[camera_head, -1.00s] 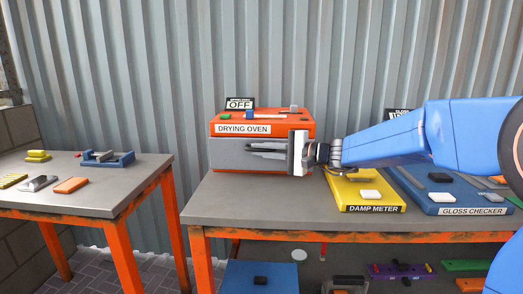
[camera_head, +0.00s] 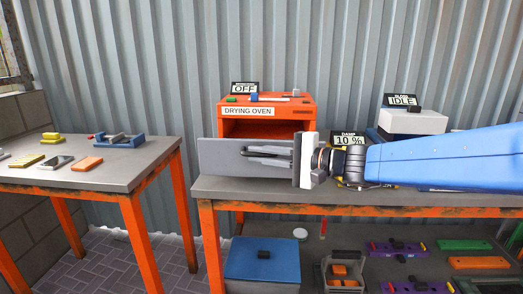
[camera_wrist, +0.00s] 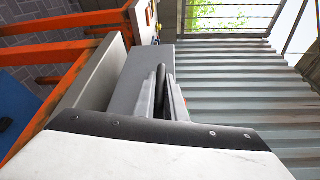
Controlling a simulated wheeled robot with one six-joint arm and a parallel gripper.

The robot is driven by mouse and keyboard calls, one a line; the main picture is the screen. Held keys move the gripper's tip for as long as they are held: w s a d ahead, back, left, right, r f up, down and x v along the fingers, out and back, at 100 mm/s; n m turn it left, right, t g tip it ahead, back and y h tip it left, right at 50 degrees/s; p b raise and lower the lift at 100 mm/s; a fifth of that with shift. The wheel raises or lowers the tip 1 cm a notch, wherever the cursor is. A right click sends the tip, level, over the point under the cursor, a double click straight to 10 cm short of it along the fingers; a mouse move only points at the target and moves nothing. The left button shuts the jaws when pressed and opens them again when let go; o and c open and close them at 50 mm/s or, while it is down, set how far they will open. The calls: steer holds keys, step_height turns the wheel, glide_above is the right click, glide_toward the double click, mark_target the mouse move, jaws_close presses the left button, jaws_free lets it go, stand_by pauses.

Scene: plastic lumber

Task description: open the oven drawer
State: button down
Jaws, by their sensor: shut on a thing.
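The orange drying oven (camera_head: 307,114) stands on the grey bench, with an OFF sign on top. Its grey drawer front (camera_head: 222,158) stands out in front of the oven body, and a dark opening shows behind and above it. My gripper (camera_head: 250,154) reaches in from the right and is shut on the drawer handle, which the fingers mostly hide. In the wrist view the fingers (camera_wrist: 163,92) lie against the grey drawer front (camera_wrist: 136,72), with a dark bar between them.
A damp meter sign (camera_head: 348,139) reading 10 % and an IDLE sign (camera_head: 402,100) stand right of the oven, partly behind my arm. A second table (camera_head: 120,178) on the left holds a blue vise and coloured blocks. A blue box (camera_head: 262,262) sits below the bench.

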steer(key=shift+s+f, duration=0.1)
steer(key=shift+s, duration=0.1)
steer(key=c, duration=1.8)
jaws_free()
steer(key=shift+v, duration=8.65)
steer(key=shift+d, duration=0.1)
